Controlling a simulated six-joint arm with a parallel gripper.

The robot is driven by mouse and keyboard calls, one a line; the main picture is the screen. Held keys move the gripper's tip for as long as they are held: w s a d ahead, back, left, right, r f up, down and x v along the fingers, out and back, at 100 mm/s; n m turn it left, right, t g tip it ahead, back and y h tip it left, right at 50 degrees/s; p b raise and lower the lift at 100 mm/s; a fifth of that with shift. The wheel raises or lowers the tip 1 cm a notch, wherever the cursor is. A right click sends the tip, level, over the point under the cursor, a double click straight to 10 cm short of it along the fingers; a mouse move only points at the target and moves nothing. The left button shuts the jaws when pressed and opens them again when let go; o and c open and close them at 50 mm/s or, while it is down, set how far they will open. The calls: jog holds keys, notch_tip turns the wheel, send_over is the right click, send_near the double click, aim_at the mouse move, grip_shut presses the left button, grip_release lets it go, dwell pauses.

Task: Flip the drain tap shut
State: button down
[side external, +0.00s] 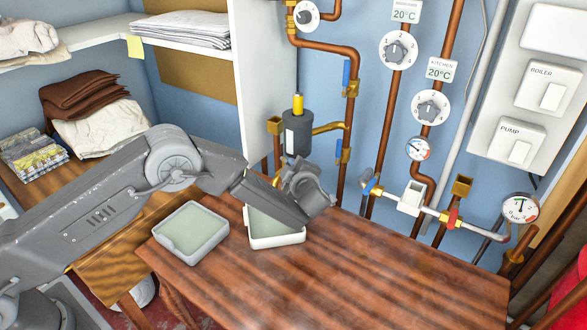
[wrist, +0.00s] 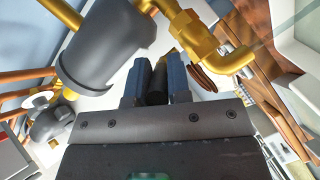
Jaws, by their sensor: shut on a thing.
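A brass drain tap (wrist: 195,38) with a bent spout (wrist: 238,60) shows at the top of the wrist view, beside a grey canister (wrist: 105,45). My gripper (wrist: 158,72) is just below the tap, its two fingers shut on a dark handle (wrist: 157,90), which looks like the tap's lever. In the side external view, my gripper (side external: 290,181) is low beside the wall, under the grey canister (side external: 297,138). Only a bit of brass shows there; my gripper hides the tap and handle. I cannot tell the lever's exact angle.
A white tray (side external: 276,241) lies on the wooden table (side external: 370,285) under my gripper, with another tray (side external: 191,258) to its left. Copper pipes (side external: 352,115) with blue levers, dials and a pressure gauge (side external: 520,208) line the wall at right. The front right of the table is clear.

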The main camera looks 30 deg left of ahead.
jog(key=shift+w+d+n+g+y, duration=0.1)
jog(key=shift+w+n+g+y, duration=0.2)
jog(key=shift+n+g+y, duration=0.5)
jog(key=c, duration=1.1)
grip_release()
